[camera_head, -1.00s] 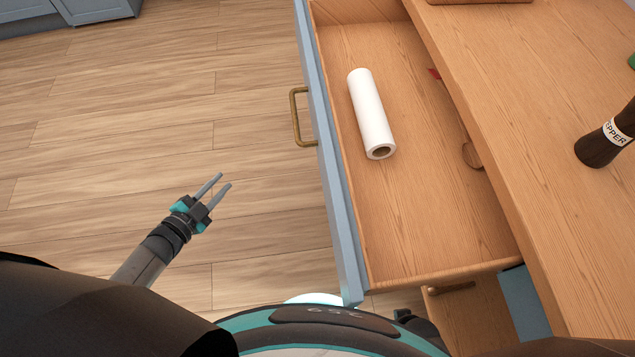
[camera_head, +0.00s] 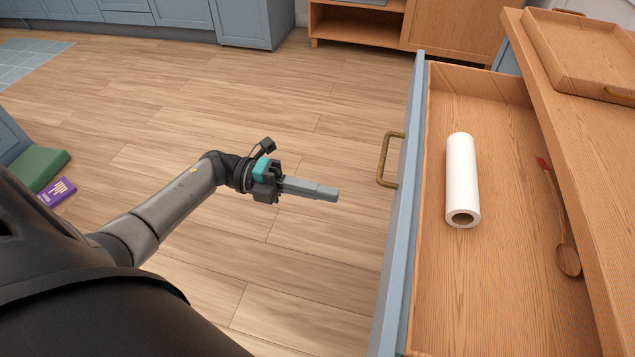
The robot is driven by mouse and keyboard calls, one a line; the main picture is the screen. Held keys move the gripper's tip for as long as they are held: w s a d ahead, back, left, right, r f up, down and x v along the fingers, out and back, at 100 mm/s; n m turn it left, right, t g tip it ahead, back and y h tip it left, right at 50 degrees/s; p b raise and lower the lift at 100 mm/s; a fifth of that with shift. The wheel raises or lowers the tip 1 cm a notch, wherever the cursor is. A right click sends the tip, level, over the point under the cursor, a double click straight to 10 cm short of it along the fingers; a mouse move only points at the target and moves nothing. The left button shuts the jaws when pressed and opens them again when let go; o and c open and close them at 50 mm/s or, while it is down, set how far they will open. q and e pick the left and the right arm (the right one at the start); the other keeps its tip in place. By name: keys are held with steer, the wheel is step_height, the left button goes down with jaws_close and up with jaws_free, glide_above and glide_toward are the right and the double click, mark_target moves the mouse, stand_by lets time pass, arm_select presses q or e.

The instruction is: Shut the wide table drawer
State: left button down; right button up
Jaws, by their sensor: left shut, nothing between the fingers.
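The wide table drawer (camera_head: 500,315) stands pulled out from under the wooden table top (camera_head: 545,75). Its blue front (camera_head: 406,200) faces left and carries a brass handle (camera_head: 387,160). A white paper roll (camera_head: 461,180) lies in the drawer, with a wooden spoon (camera_head: 567,255) with a red end to its right. My left gripper (camera_head: 335,194) is shut and empty, left of the drawer front, pointing right toward it. A gap of bare floor shows between its fingertips and the handle. My right gripper is not in view.
A wooden tray (camera_head: 590,60) sits on the table top. Blue cabinets (camera_head: 240,20) and a wooden shelf unit (camera_head: 350,25) line the back. A purple box (camera_head: 58,191) and a green item (camera_head: 38,168) lie at the left. The floor left of the drawer is clear.

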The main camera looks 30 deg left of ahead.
mark_target(395, 209)
arm_select(q)
steer(key=x, duration=0.8)
steer(key=shift+d+b, duration=0.15)
steer(key=shift+b, duration=0.15)
steer(key=shift+w+d, duration=0.25)
steer(key=shift+d, duration=0.45)
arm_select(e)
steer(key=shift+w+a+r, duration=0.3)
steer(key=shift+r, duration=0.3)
arm_select(q)
steer(key=shift+d, duration=0.1)
